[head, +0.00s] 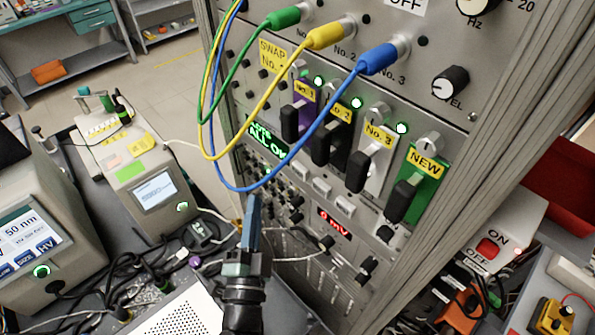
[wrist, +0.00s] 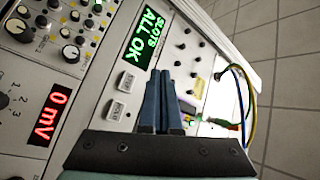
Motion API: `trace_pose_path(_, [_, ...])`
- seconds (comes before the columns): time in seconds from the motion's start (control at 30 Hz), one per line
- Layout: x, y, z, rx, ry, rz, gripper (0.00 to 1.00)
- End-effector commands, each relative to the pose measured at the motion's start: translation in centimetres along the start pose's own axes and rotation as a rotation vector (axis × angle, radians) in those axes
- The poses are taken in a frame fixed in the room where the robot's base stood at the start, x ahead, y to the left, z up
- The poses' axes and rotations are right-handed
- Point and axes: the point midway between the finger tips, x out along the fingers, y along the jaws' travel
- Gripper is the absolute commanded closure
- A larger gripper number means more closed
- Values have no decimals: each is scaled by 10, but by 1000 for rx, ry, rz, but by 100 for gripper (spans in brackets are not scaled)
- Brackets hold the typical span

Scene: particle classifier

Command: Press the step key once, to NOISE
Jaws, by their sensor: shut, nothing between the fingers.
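The rack panel carries a green-lit display (head: 264,139) reading ALL OK, also in the wrist view (wrist: 148,31), where it reads SLOTS ALL OK. Small white keys (head: 321,186) sit in a row below and right of it; two show in the wrist view, one nearer the display (wrist: 127,82) and one farther (wrist: 116,110). Their lettering is too small to read, so I cannot tell which is the step key. My gripper (head: 253,199) is shut and empty, its blue fingertips (wrist: 161,76) together in front of the panel. Whether they touch it I cannot tell.
Green, yellow and blue cables (head: 210,140) loop down close above my gripper. A red 0 mV display (head: 334,222) and several knobs lie to its right. Black-handled modules (head: 357,172) line the panel above. Cables and boxes crowd the bench at left.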

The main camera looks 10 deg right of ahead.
Motion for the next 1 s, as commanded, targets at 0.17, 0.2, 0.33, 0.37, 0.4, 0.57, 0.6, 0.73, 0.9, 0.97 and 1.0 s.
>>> trace_pose_path(0.17, [17, 15, -11, -1, 5, -3, 100])
trace_pose_path(0.2, [21, 18, -14, 0, 4, -2, 100])
trace_pose_path(0.33, [34, 28, -24, -1, 4, -2, 100])
trace_pose_path(0.37, [36, 30, -26, -1, 5, -2, 100])
trace_pose_path(0.4, [40, 32, -28, -1, 3, -2, 100])
trace_pose_path(0.57, [50, 37, -36, -1, 3, -2, 100])
trace_pose_path(0.6, [51, 38, -37, -1, 2, -2, 100])
trace_pose_path(0.73, [54, 40, -40, 0, 2, -1, 100])
trace_pose_path(0.9, [55, 39, -41, 0, 1, -1, 100])
trace_pose_path(0.97, [55, 39, -40, 0, 1, -1, 100])
trace_pose_path(1.0, [55, 39, -40, 0, 1, -1, 100])
